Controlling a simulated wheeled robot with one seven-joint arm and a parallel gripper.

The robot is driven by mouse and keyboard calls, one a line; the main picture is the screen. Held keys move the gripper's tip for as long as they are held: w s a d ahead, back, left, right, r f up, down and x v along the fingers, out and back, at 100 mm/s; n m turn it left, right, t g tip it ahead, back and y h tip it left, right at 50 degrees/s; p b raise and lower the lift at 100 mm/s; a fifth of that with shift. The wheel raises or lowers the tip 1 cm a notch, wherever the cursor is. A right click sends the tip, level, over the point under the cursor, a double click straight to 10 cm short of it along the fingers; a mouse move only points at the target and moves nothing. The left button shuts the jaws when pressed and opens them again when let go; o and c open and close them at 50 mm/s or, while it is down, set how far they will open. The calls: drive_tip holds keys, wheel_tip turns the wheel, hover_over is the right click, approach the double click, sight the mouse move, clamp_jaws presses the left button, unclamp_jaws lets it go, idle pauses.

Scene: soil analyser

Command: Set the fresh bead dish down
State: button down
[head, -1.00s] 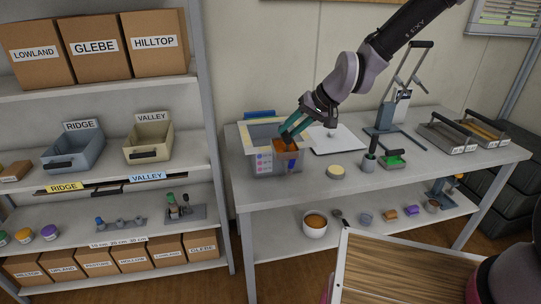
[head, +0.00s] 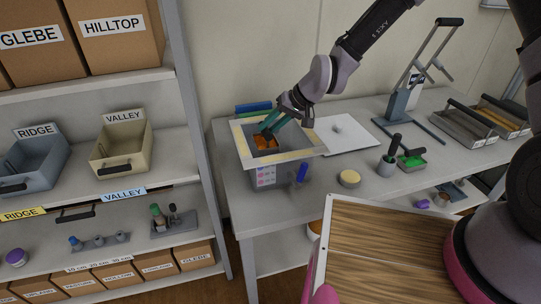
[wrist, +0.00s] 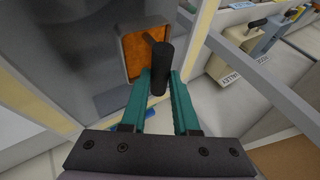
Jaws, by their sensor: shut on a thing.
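The bead dish is an orange-filled square dish (head: 265,142) with a black upright handle (wrist: 160,68). My gripper (head: 271,124) has teal fingers closed on that handle. The dish is within the open top of a grey box-shaped analyser (head: 262,177) with a pale yellow rim. In the wrist view the orange dish (wrist: 136,52) lies beyond my fingertips, inside a dark grey recess. Whether its underside touches the recess floor is hidden.
A white panel with a small knob (head: 359,139) lies right of the analyser. Shelving with bins is at left.

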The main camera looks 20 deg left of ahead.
sight(270, 149)
wheel_tip(270, 149, down, 9)
drive_tip(key=shift+r, duration=0.2)
idle(0.3)
drive_tip(key=shift+f, duration=0.15)
drive_tip(key=c, duration=0.7)
unclamp_jaws()
drive_tip(key=shift+o, duration=0.2)
